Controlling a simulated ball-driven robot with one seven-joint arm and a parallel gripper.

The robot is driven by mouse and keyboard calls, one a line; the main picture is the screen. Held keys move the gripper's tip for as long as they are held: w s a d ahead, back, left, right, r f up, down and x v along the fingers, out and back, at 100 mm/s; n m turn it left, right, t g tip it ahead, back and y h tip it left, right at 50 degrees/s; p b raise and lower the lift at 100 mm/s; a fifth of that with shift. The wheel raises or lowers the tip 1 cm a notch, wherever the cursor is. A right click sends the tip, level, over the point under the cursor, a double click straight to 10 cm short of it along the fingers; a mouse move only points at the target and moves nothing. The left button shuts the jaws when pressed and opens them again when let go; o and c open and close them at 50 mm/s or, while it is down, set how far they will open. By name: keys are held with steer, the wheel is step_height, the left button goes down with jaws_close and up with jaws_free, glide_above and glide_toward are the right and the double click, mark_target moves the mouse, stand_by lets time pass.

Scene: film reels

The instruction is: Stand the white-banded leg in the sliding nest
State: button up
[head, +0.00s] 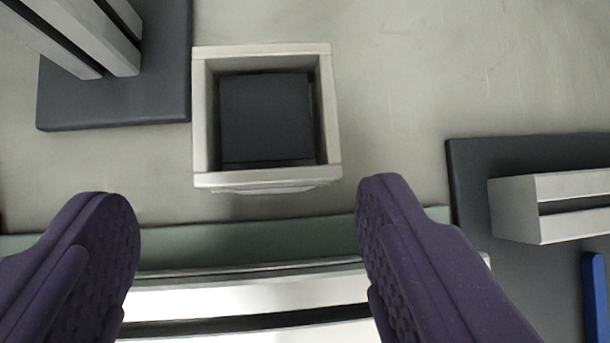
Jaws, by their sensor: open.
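My gripper (243,200) is open, with its two purple ridged fingers wide apart and nothing visibly held between them. I cannot make out a white-banded leg in this view.
A dark plate (155,105) with pale upright bars (90,30) is at upper left. Another dark plate (470,170) at right holds a pale slotted block (515,208) and a blue strip (594,295). A green strip (250,237) and bright metal bar (250,298) cross below. The upper middle-right is clear.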

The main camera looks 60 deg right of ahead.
mark_target(267, 112)
steer(key=b+x, duration=0.1)
steer(key=x, duration=0.4)
steer(key=d+b+x, duration=0.1)
steer(key=x, duration=0.1)
steer(key=shift+w+r+b, duration=0.15)
steer(key=shift+w+b, duration=0.15)
steer(key=shift+w, duration=0.2)
steer(key=shift+r, duration=0.1)
steer(key=c, duration=1.3)
steer(key=shift+r, duration=0.1)
